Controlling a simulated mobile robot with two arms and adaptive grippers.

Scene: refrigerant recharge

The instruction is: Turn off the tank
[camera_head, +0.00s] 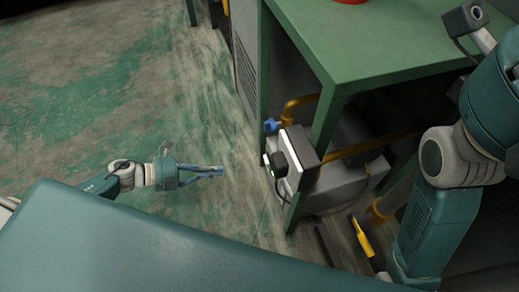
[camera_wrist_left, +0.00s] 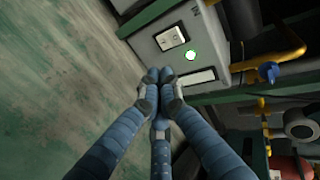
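My left gripper (camera_head: 218,171) reaches in from the left over open floor. It is apart from the green bench and the equipment under it. In the left wrist view its blue fingers (camera_wrist_left: 160,76) come together at the tips with nothing visible between them. A blue valve handle (camera_head: 270,126) sits by a yellow pipe (camera_head: 300,102) under the bench; the handle also shows in the left wrist view (camera_wrist_left: 268,72), right of the fingertips. A red rounded body (camera_wrist_left: 288,168), possibly the tank, is partly cut off at lower right. My right gripper is not visible.
The green bench (camera_head: 375,40) stands at upper right, its legs close to the equipment. A yellow-handled tool (camera_head: 362,238) is low right. Floor at left is clear.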

